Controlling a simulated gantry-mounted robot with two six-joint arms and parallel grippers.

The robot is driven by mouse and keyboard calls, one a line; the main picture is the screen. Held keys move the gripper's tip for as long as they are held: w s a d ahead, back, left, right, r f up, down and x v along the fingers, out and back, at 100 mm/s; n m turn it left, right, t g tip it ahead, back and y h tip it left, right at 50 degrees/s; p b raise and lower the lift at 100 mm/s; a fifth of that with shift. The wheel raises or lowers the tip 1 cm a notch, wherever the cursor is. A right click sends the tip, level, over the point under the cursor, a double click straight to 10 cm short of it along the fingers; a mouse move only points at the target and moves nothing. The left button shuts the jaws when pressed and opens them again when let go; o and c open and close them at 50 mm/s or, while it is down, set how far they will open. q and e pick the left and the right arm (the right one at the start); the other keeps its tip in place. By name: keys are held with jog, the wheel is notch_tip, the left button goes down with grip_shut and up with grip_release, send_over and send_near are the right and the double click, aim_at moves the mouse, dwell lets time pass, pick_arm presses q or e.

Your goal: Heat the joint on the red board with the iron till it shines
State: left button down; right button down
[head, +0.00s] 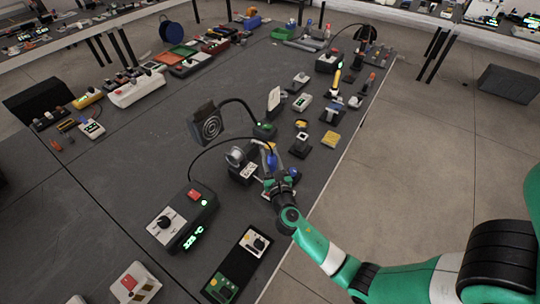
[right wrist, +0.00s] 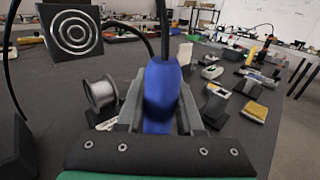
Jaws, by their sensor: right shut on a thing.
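My right gripper (head: 277,181) is shut on the blue handle of the iron (head: 271,160), beside the solder spool. In the right wrist view the blue handle (right wrist: 162,92) stands between the two grey fingers; its tip is hidden. A black cable arcs from the iron's side to the station (head: 186,215), which has a red button, a white dial panel and a green display reading about 325 °C. A green circuit board (head: 221,288) lies on a dark base at the front. I cannot make out a red board or its joint. My left gripper is not in view.
The solder spool (head: 237,157) stands just left of my right gripper, and the fume fan (head: 208,124) is behind it. Small blocks and devices, including a yellow one (head: 330,139), stand along the right edge. The middle left of the table (head: 120,160) is clear.

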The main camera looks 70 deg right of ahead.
jog(key=shift+f+b, duration=0.3)
jog(key=shift+f, duration=0.05)
dwell(2.4)
notch_tip(320, 180, up, 8)
jog(key=p, duration=0.8)
jog(key=shift+f, duration=0.25)
